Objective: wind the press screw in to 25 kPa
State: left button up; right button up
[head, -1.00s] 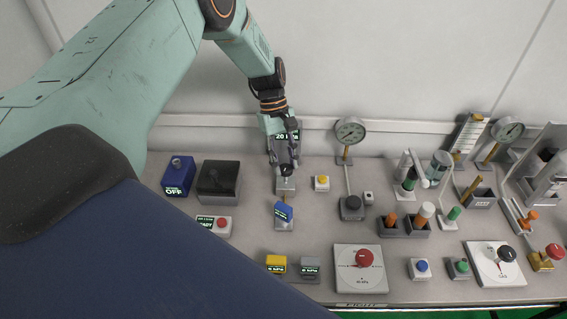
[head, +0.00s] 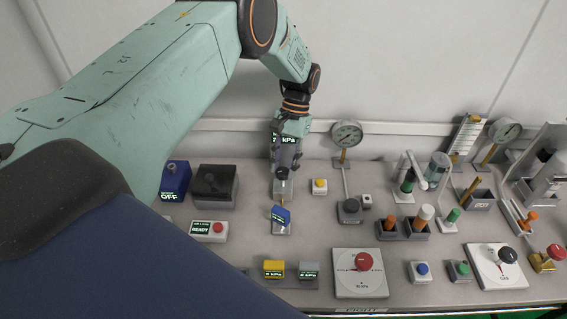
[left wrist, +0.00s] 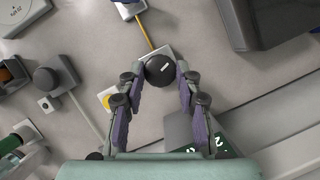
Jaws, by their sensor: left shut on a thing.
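The press screw's black round knob (left wrist: 160,69) has a small white mark and sits between the fingertips of my left gripper in the left wrist view. My left gripper (head: 284,172) is shut on this knob and points down at it in the head view, where the fingers mostly hide the knob. The knob stands on a small grey base (head: 283,190). A dark display with green-white characters (head: 289,140) stands behind the gripper; "kPa" is legible, but the number is covered. My right gripper is in neither view.
A yellow button box (head: 320,187) and a dial gauge (head: 346,135) stand close on the right. A black box (head: 215,186) stands on the left. A small blue tester (head: 281,214) is just in front. Red-knobbed plate (head: 346,285) lies nearer the front edge.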

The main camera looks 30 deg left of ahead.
pick_arm(q)
jog(key=shift+d+m+y+p, duration=0.15)
jog(key=shift+m+y+p, duration=0.45)
jog(key=shift+m, duration=1.3)
jog(key=o, duration=1.2)
jog(key=shift+c, duration=0.2)
jog(key=v, duration=1.2)
jog(key=shift+d, duration=0.25)
jog(key=shift+s, duration=0.1)
